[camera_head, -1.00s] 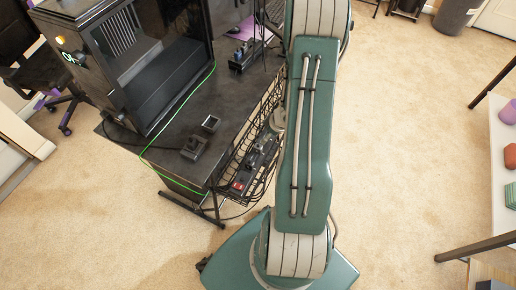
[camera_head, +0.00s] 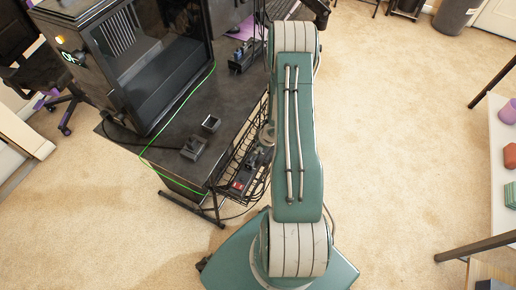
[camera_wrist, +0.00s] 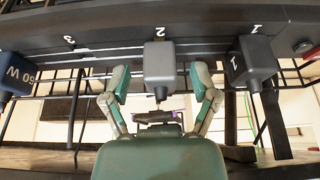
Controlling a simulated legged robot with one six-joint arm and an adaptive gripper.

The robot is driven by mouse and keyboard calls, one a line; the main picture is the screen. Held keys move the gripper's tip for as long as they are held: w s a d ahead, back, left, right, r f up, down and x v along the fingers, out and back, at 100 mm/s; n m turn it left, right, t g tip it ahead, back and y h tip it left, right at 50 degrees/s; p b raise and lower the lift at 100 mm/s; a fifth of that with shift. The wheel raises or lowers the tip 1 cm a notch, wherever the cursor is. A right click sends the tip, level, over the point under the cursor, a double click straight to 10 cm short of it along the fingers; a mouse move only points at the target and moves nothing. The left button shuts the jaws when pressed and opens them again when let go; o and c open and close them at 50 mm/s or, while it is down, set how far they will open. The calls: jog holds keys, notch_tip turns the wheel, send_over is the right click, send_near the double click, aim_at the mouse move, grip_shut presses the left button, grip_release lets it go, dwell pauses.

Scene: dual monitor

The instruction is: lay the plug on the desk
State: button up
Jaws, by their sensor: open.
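In the wrist view my gripper (camera_wrist: 160,82) is open, with one finger on each side of a grey plug (camera_wrist: 160,62) in the strip's position marked 2. The fingers stand apart from its sides. All three hang from a dark power strip (camera_wrist: 105,38). The black desk (camera_head: 228,100) is left of my arm in the head view. I cannot see my gripper's fingers there.
A wire basket (camera_head: 228,168) hangs along the desk's right side. A black computer case (camera_head: 150,60), a green cable (camera_head: 170,147) and small dark blocks (camera_head: 194,147) are on the desk. Bare desk shows between them. Thin dark bars cross the wrist view behind the plugs.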

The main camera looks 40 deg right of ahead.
jog(key=shift+f, duration=0.1)
grip_shut()
dwell(0.3)
